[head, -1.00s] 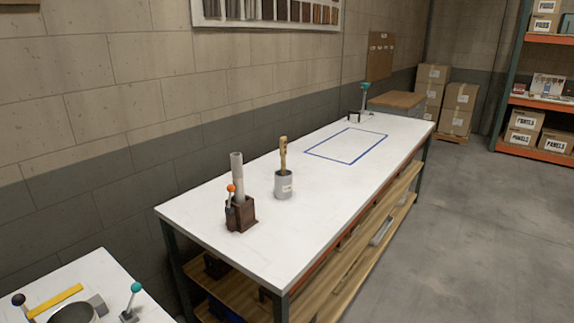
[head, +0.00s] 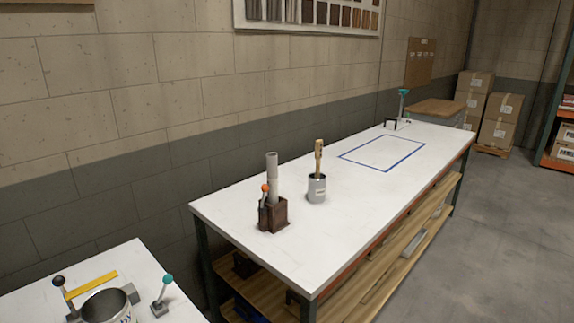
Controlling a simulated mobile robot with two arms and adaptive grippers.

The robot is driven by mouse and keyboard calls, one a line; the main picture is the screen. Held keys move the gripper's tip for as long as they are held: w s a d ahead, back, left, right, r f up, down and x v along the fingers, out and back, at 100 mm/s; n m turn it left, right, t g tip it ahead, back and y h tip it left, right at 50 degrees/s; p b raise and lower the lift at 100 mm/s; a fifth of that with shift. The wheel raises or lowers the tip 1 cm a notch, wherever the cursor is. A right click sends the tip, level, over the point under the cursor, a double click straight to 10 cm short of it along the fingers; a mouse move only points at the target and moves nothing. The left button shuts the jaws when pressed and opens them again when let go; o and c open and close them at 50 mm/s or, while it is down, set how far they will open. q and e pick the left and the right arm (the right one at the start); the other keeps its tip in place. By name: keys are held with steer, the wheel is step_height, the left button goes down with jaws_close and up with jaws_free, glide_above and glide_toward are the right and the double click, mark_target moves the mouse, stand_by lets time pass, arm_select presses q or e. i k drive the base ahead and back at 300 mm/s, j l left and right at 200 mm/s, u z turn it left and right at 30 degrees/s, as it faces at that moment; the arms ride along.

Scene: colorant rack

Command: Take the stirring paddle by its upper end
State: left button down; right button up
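A wooden stick with a shaped top, which looks like the stirring paddle (head: 318,155), stands nearly upright in a grey cup (head: 317,190) on the long white table. Its upper end sticks out above the cup's rim; its lower end is hidden inside. Neither of my grippers shows in the head view.
Left of the cup, a dark brown block (head: 279,215) holds a grey tube (head: 272,178), with an orange-knobbed lever (head: 265,190) beside it. A blue outlined rectangle (head: 382,153) marks bare table. A second white table (head: 130,260) at lower left carries a can (head: 107,306), a yellow strip (head: 92,285) and a teal-knobbed lever (head: 166,283).

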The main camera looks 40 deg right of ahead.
mark_target(318, 144)
steer(key=l+u, duration=0.75)
steer(key=l, duration=0.15)
steer(key=k+l+u, duration=0.1)
steer(key=l+u, duration=0.25)
steer(key=k+l, duration=0.1)
steer(key=l, duration=0.35)
steer(key=k+l+u, duration=0.15)
steer(key=l, duration=0.25)
steer(key=k+l, duration=0.1)
steer(key=l, duration=0.35)
steer(key=k+l+u, duration=0.15)
steer(key=l, duration=0.25)
steer(key=k+l, duration=0.15)
steer(key=l, duration=0.25)
steer(key=k+l+u, duration=0.15)
steer(key=l, duration=0.25)
